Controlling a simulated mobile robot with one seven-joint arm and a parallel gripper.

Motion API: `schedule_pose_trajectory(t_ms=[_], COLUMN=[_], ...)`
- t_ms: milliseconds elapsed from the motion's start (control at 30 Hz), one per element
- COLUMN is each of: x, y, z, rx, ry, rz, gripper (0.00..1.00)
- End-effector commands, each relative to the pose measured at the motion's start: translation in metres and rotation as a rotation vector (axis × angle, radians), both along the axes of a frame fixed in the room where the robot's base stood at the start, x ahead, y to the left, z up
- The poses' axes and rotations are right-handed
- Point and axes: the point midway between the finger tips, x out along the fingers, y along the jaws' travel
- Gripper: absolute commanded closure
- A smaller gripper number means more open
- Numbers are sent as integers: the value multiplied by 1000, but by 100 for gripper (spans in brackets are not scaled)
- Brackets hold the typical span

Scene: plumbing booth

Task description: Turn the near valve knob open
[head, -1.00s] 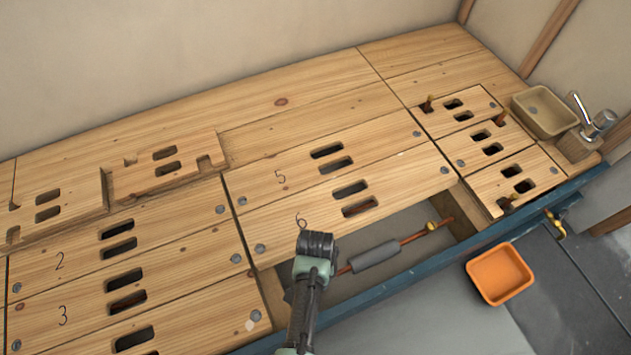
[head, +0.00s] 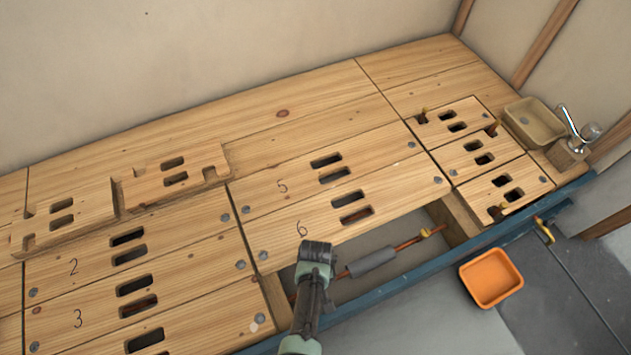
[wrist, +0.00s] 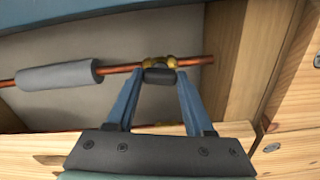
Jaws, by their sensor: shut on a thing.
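In the wrist view, a brass valve (wrist: 172,62) sits on a copper pipe (wrist: 117,69) with a dark, short cylindrical knob (wrist: 160,76) on it. My gripper (wrist: 159,80) has its two blue fingers on either side of this knob and is shut on it. In the head view my arm stands over the left end of the open bay and hides the fingers and this valve. The copper pipe runs right from there through a grey sleeve (head: 372,262) to another yellow valve (head: 427,233). How far the held knob is turned cannot be told.
An orange tray (head: 491,278) lies beyond the rail. A tan basin (head: 532,122) with a tap stands at the far right.

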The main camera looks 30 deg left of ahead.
Motion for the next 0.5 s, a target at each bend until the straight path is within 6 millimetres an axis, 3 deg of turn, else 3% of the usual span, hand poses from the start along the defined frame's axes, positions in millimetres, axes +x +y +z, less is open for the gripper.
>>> schedule_pose_trajectory(t_ms=[500], x=[0], y=[0], z=[0], rx=[-1], ry=[-1], rz=[207], gripper=[100])
